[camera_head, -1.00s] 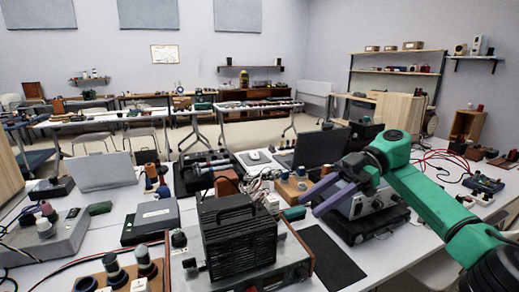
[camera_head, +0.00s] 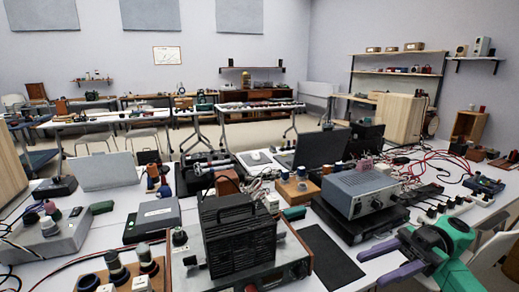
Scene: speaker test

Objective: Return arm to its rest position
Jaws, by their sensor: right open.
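My right gripper (camera_head: 375,264) shows at the lower right in the head view. Its two purple fingers point left and are apart, with nothing between them. The green arm (camera_head: 450,238) behind it comes in from the bottom right corner. The fingers are near the table's front edge, to the right of a dark flat mat (camera_head: 328,258) and in front of the grey boxed instrument. My left gripper is not in view.
A black ribbed box (camera_head: 238,240) stands at the front centre. A grey instrument (camera_head: 360,190) sits on a black case behind my right gripper. Cables (camera_head: 425,165), a laptop (camera_head: 318,150) and small parts crowd the table. Some bare white tabletop lies around the gripper.

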